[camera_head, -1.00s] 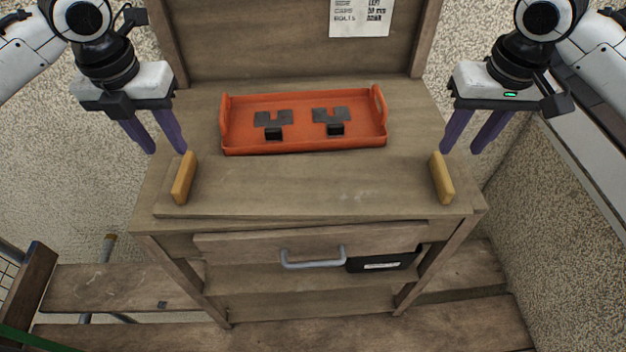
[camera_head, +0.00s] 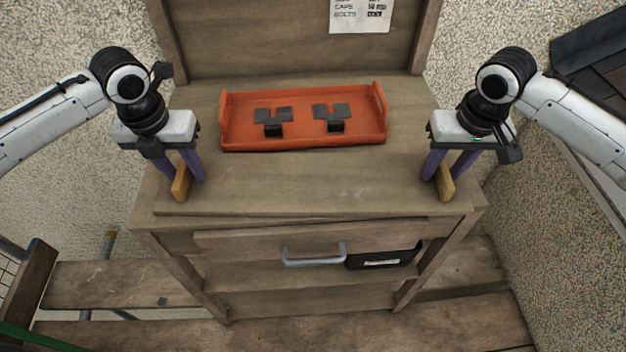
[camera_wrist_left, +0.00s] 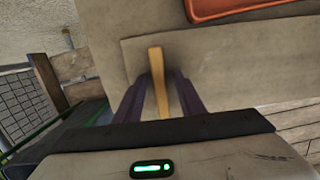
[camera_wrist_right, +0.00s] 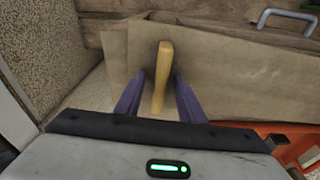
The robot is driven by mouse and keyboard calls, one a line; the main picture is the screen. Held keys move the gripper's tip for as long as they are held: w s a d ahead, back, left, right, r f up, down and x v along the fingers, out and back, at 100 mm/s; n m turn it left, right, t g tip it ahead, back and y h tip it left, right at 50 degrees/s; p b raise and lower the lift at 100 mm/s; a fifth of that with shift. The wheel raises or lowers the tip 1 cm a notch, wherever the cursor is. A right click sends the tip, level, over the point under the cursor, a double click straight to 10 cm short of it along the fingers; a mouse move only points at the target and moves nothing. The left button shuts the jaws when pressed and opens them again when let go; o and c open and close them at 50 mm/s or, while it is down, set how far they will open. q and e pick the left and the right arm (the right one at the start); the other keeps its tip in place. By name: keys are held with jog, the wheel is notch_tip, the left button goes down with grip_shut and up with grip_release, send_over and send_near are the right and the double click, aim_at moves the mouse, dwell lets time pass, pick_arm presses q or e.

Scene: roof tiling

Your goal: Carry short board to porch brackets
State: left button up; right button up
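The short board (camera_head: 310,190) appears to be the thin wooden board lying flat along the front of the wooden bench top. A yellow block-like grip stands upright at each end: the left grip (camera_head: 180,184) and the right grip (camera_head: 445,184). My left gripper (camera_head: 186,180) is open, with its purple fingers astride the left grip; the left wrist view shows gaps beside this grip (camera_wrist_left: 159,80). My right gripper (camera_head: 443,178) is open astride the right grip, and the right wrist view shows gaps beside it (camera_wrist_right: 162,75). I cannot make out the porch brackets.
An orange tray (camera_head: 305,146) with dark notched plates and small black blocks sits behind the board. Below are a drawer with a grey handle (camera_head: 313,261) and a black labelled box (camera_head: 383,260). Rough walls flank the bench. Wooden planks (camera_head: 110,285) lie in front.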

pick_arm(q)
jog(key=c, duration=0.9)
pick_arm(e)
jog(key=c, duration=0.9)
pick_arm(q)
grip_shut()
pick_arm(e)
grip_shut()
pick_arm(q)
jog(key=shift+r, duration=0.15)
pick_arm(e)
jog(key=shift+w+r, duration=0.1)
jog(key=shift+r, duration=0.05)
